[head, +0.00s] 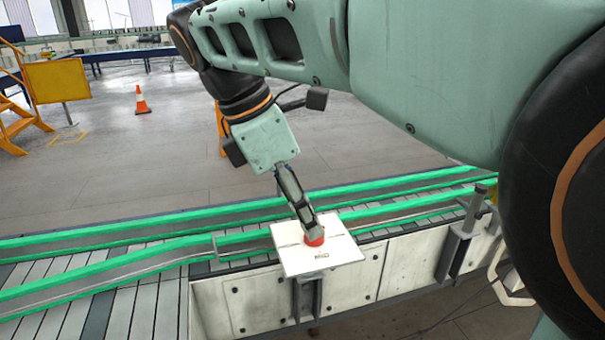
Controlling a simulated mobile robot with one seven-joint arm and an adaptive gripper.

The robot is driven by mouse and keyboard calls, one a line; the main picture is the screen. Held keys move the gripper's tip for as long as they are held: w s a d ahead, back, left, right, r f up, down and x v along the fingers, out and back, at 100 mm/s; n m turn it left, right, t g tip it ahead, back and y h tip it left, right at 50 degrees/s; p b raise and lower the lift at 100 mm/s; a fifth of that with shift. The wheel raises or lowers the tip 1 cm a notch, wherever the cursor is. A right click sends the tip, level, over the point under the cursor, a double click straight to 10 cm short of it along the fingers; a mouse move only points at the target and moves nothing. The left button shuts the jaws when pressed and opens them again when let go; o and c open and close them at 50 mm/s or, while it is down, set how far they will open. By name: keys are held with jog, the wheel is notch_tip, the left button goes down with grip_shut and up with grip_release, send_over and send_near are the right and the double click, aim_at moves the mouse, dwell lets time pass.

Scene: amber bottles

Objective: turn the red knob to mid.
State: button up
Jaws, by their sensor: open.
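The red knob (314,240) sits on a white square panel (298,262) at the near edge of the conveyor. My gripper (308,229) comes down from above, with its fingertips right at the knob. The fingers hide the upper part of the knob. The jaws are open, and I cannot tell whether either finger touches the knob. A small dark mark shows on the panel in front of the knob. The direction the knob points in is too small to tell.
The conveyor (120,310) with green side rails runs across the view behind and left of the panel. A grey bracket (462,232) stands on its side at the right. An orange cone (141,100) and a yellow board (58,81) are far off on open floor.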

aim_at(318, 243)
jog(key=shift+x, duration=1.65)
jog(key=shift+w+r, duration=0.1)
grip_shut()
